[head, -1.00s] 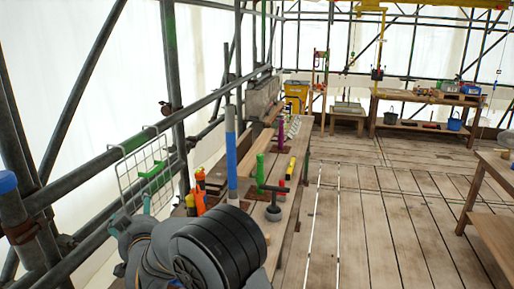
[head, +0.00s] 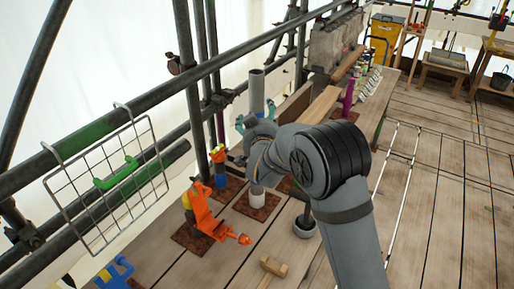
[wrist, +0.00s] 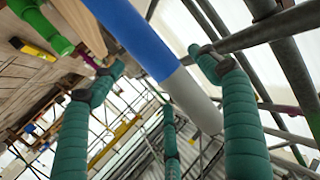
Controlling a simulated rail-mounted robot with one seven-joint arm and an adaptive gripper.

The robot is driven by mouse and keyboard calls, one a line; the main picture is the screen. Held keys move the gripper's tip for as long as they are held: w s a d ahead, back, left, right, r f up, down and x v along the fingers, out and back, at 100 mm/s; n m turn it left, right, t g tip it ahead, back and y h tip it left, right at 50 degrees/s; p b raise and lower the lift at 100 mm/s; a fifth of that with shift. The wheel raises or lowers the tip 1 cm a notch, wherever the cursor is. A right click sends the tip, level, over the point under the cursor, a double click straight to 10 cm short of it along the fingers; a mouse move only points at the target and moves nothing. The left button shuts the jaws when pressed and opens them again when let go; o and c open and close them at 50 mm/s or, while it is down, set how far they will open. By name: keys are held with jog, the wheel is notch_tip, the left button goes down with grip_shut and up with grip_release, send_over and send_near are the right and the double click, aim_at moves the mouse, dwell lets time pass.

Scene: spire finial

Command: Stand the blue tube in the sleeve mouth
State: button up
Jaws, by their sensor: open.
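A tall tube with a blue part and a grey part stands upright in the head view, where its grey upper end (head: 257,90) shows above my gripper (head: 255,120). In the wrist view the blue part (wrist: 135,35) and the grey part run diagonally across the picture, between the teal-wrapped fingers of my gripper (wrist: 165,100). The fingers are spread and open around or beside the tube; contact cannot be told. Below my gripper a pale cylinder (head: 257,197) stands on a rust-brown plate. My wrist hides the join between it and the tube. I cannot make out the sleeve mouth for sure.
An orange tool (head: 204,218) and a banded orange, yellow and blue piece (head: 219,170) stand close left. A dark cup (head: 304,228) and a wooden mallet (head: 272,266) are nearby on the planks.

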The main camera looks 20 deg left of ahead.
aim_at(260, 116)
jog(key=shift+w+a+r+p, duration=0.1)
jog(key=shift+w+a+p, duration=0.05)
jog(key=shift+w+p, duration=0.55)
jog(key=p+x, duration=0.2)
jog(key=shift+w+a+p, duration=0.1)
jog(key=shift+w+p, duration=0.15)
jog(key=shift+p, duration=0.05)
jog(key=shift+w+a+f, duration=0.15)
jog(key=shift+w+f, duration=0.3)
jog(key=shift+c, duration=0.9)
grip_shut()
jog(key=shift+a+r, duration=0.1)
jog(key=shift+r, duration=0.2)
